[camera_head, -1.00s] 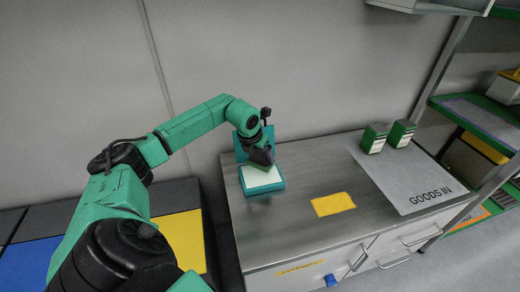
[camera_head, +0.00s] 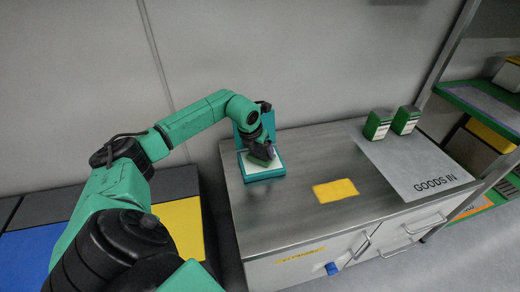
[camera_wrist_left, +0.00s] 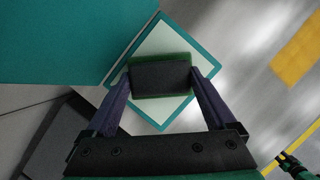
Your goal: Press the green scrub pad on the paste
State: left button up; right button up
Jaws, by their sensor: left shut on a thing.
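My left gripper (camera_head: 262,152) points down over a white panel with a teal rim (camera_head: 264,174) on the metal bench. In the left wrist view its two dark fingers (camera_wrist_left: 160,80) are shut on the ends of a block with a dark top and a green edge, the scrub pad (camera_wrist_left: 161,76). The pad is over the middle of the white panel (camera_wrist_left: 158,28), which shows around it. I cannot tell whether the pad touches the panel. No paste shows; the pad may hide it. My right gripper is not seen in the head view.
A teal upright block (camera_wrist_left: 70,40) stands close behind the panel. A yellow patch (camera_head: 336,190) marks the clear bench top (camera_head: 300,215). Two green-and-white boxes (camera_head: 378,124) stand on the grey GOODS IN mat (camera_head: 420,170). Shelves (camera_head: 480,103) rise at right.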

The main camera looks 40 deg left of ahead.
aim_at(260, 150)
pick_arm(q)
jog(key=shift+f+b, duration=0.35)
jog(key=shift+f, duration=0.2)
dwell(1.2)
notch_tip(260, 150, up, 7)
jog(key=p, duration=0.5)
jog(key=shift+r, duration=0.1)
dwell(0.3)
dwell(0.4)
